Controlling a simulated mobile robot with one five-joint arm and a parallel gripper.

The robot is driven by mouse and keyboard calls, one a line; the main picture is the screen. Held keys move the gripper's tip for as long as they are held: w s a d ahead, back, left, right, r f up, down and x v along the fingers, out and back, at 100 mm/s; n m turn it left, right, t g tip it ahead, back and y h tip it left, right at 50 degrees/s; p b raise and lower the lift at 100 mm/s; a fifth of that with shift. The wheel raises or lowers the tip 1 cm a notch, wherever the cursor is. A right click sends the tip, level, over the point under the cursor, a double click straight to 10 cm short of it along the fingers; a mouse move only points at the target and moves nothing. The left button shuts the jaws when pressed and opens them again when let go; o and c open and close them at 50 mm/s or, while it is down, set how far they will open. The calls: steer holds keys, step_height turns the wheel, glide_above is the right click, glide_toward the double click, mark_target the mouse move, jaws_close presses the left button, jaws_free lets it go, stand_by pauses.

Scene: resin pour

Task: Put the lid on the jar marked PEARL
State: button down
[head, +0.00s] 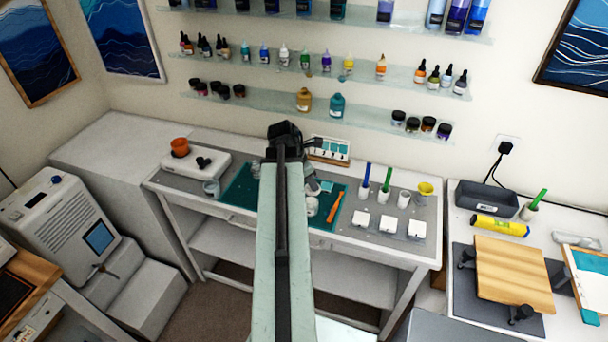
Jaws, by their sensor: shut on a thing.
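My gripper (286,140) is at the far end of my arm, over the back edge of the grey worktable. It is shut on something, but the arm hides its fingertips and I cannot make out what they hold. A white jar (312,207) stands on the teal mat (238,190), just right of my arm. Another small pale jar (256,171) is at the left of the arm, partly hidden. No label is readable, so I cannot tell which jar is marked PEARL. I cannot pick out a loose lid.
An orange stick (335,207) lies on the mat. Right of it stand white cups with blue (365,182) and green (386,186) sticks, a yellow cup (425,190) and white square pieces (388,223). A grey cup (211,187) is left. Shelves of bottles (304,99) hang behind.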

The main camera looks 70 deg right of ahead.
mark_target(309, 189)
steer(key=r+p, duration=0.3)
steer(key=shift+w, duration=0.3)
step_height(309, 189, down, 7)
steer(key=b, duration=0.7)
steer(key=shift+a+f, duration=0.1)
stand_by(0.9)
steer(key=c, duration=0.7)
jaws_free()
steer(key=shift+o, duration=0.2)
step_height(309, 189, up, 7)
steer(key=p, duration=0.7)
